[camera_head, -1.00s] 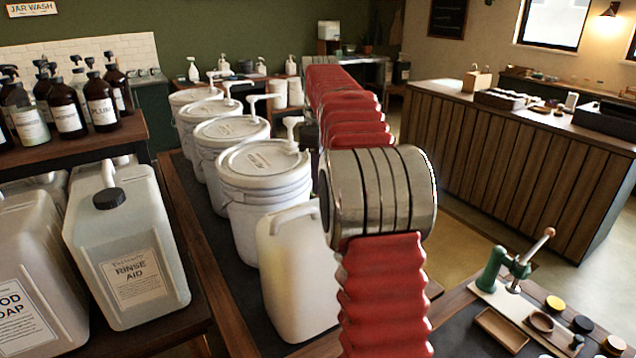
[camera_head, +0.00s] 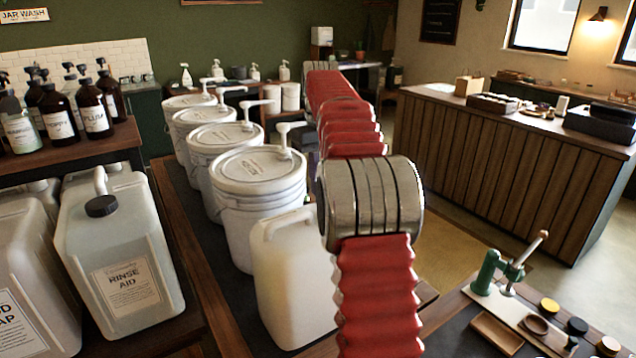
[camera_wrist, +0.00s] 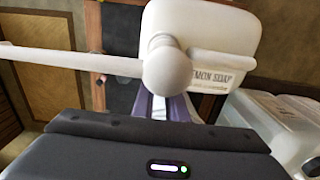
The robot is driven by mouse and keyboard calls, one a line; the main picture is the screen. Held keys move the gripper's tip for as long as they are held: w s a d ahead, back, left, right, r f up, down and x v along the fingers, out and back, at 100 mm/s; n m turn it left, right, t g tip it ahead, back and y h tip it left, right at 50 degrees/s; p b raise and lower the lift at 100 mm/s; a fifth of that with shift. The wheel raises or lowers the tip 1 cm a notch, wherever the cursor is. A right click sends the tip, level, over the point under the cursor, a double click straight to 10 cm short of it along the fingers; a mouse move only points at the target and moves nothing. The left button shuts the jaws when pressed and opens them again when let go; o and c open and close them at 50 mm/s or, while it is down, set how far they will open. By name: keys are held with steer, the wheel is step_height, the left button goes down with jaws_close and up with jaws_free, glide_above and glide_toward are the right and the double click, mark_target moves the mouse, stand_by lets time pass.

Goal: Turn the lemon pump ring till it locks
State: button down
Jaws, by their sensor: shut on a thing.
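In the wrist view a white pump head (camera_wrist: 167,70) with a long spout reaching left stands right in front of my gripper (camera_wrist: 166,106). Its purple fingers are shut just below the head, around the pump's neck. The lemon pump ring is mostly hidden between the fingers and behind the grey gripper body. Behind the pump is a white container (camera_wrist: 222,30) with a label reading "...MON SOAP".
White buckets (camera_head: 258,171) with pumps stand in a row left of my arm. A white jug (camera_head: 290,280) is close beside the arm. A rinse aid jug (camera_head: 120,255) stands at left. A green lever press (camera_head: 490,270) is at lower right. Open floor lies before the wooden counter (camera_head: 500,150).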

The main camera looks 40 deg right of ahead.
stand_by(0.3)
steer(key=c, duration=1.8)
jaws_free()
steer(key=shift+o, duration=0.2)
steer(key=shift+r, duration=0.1)
steer(key=shift+r, duration=3.55)
